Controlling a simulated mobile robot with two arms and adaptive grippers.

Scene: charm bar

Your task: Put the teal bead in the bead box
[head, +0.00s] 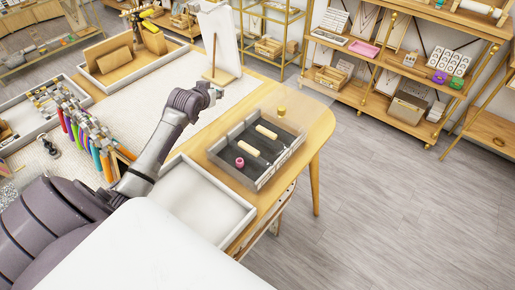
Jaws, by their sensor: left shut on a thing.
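My left gripper (213,93) is above the table, left of and beyond the bead box. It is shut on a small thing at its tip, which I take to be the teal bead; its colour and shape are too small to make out. No teal bead shows elsewhere. The bead box (226,168) is a grey tray with dark compartments near the table's right edge. Its clear lid (303,92) stands open at the back. A pink bead (239,162) and two pale wooden rods (266,132) are in it. My right gripper is out of view.
An empty white tray (205,200) sits in front of the box. A white display stand (218,45) rises behind my gripper. A rack of coloured pliers (88,130) and a tool tray (25,120) are at left. A pale mat (140,90) lies mostly clear.

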